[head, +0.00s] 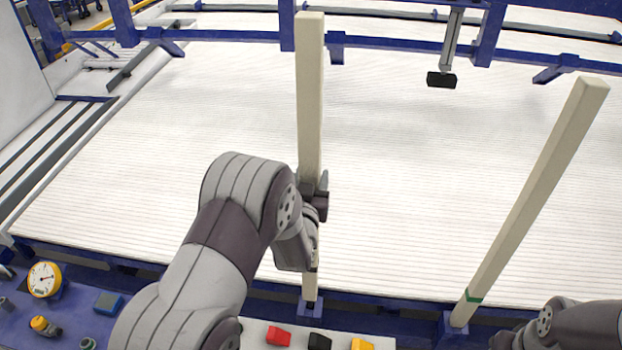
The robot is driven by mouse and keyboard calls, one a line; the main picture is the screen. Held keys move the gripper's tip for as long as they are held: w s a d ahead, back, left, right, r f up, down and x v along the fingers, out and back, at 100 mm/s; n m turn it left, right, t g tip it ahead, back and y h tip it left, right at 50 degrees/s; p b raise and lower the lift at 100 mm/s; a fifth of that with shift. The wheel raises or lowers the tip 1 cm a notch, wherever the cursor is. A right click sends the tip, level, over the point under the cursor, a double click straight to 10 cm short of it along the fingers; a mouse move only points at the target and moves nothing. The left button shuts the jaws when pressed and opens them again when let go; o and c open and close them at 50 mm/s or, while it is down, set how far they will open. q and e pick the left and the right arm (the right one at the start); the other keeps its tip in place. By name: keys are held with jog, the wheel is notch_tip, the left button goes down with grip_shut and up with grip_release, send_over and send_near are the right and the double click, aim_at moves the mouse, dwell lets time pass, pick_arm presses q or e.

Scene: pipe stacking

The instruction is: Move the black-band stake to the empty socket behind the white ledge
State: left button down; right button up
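A tall cream stake (310,100) stands nearly upright in the middle of the head view. A dark band shows at its lower end, right at a blue socket (312,311) behind the white ledge (255,334). I cannot tell whether the end is inside the socket or just above it. My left gripper (314,196) is closed around this stake at about mid-height, partly hidden by my arm. A second cream stake (540,185) with a green band stands in a blue socket (452,326) at the right. My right arm is at the lower right; its fingers are not clear.
Red (278,336), black (319,342) and yellow (361,344) blocks sit on the white ledge. A dial gauge (44,279) is on the blue panel at left. A broad white ribbed bed (420,180) lies behind, with a blue frame (400,46) beyond.

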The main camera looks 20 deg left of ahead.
jog(key=shift+f, duration=0.4)
jog(key=shift+f+b, duration=0.1)
jog(key=shift+b, duration=0.2)
jog(key=shift+f+b, duration=1.05)
jog(key=shift+b, duration=0.05)
jog(key=shift+f, duration=0.1)
jog(key=shift+f+b, duration=1.05)
jog(key=shift+b, duration=0.1)
